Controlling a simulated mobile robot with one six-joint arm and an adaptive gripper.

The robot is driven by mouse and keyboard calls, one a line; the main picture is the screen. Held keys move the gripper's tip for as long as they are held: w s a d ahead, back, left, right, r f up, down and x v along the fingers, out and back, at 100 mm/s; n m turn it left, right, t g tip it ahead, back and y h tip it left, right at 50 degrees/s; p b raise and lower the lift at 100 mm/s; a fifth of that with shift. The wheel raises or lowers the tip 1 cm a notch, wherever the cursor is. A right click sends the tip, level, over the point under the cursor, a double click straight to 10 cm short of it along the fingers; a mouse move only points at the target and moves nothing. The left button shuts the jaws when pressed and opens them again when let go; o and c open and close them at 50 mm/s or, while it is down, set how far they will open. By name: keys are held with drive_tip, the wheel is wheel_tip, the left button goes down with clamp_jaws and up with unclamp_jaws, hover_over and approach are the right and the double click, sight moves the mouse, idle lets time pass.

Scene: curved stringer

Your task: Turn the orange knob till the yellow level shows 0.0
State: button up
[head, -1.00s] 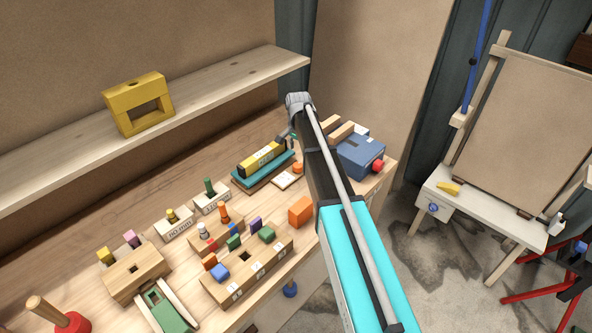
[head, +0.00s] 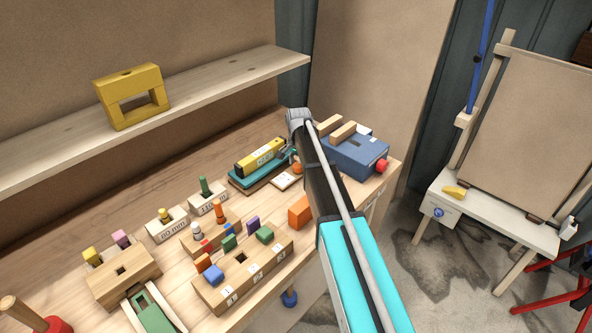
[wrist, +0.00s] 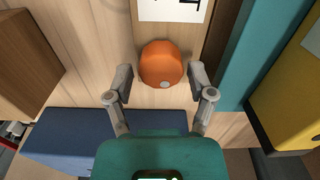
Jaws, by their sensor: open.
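The orange knob (head: 297,168) sits at the end of a small pale block beside the teal base of the yellow level (head: 262,157). In the wrist view the round knob (wrist: 162,60), with a pale dot on its near edge, lies just ahead of my gripper (wrist: 160,80). The fingers are spread, one on each side of the knob's near edge, with gaps showing. In the head view my arm partly hides my gripper (head: 291,156). The yellow level (wrist: 290,95) is cut off at the right of the wrist view. Its reading is too small to tell.
A blue box (head: 352,153) with a red knob stands close on the right. An orange block (head: 300,212) and a wooden block with numbered labels (head: 245,278) lie nearer the front. A yellow frame (head: 132,95) stands on the shelf above.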

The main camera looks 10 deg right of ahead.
drive_tip(key=shift+f, duration=0.4)
